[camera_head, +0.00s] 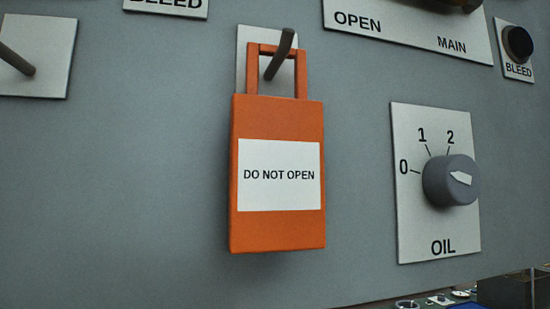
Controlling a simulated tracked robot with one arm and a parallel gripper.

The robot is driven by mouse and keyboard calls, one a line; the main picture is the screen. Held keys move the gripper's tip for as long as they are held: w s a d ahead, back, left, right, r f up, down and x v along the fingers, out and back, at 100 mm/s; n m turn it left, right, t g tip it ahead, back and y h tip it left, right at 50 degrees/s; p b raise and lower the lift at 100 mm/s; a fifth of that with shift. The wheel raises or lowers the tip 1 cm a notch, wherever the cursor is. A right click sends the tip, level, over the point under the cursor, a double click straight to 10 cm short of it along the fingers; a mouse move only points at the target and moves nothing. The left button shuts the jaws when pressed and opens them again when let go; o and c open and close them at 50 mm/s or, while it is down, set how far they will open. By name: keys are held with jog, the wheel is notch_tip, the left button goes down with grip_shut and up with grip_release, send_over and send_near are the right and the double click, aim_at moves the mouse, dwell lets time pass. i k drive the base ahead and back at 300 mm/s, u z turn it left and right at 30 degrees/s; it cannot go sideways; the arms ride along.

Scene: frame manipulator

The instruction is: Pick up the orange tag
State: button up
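The orange tag (277,228) hangs upright near the middle of the view, against a grey panel. It is a box-like body with a white label reading "DO NOT OPEN". Its orange loop handle hangs around a dark peg (280,55) that sticks out of a light plate. The tag's whole front face is visible. My gripper does not show in this view, so its opening and its distance from the tag cannot be seen.
An "OIL" plate with a grey rotary knob (450,180) is right of the tag. A black "BLEED" knob (518,44) is at upper right. Another dark peg (16,60) is at upper left. The panel (120,190) left of the tag is bare. Dark equipment (515,290) shows at lower right.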

aim_at(276, 204)
jog(key=u, duration=0.45)
jog(key=k, duration=1.05)
jog(key=u, duration=0.5)
jog(key=i, duration=0.7)
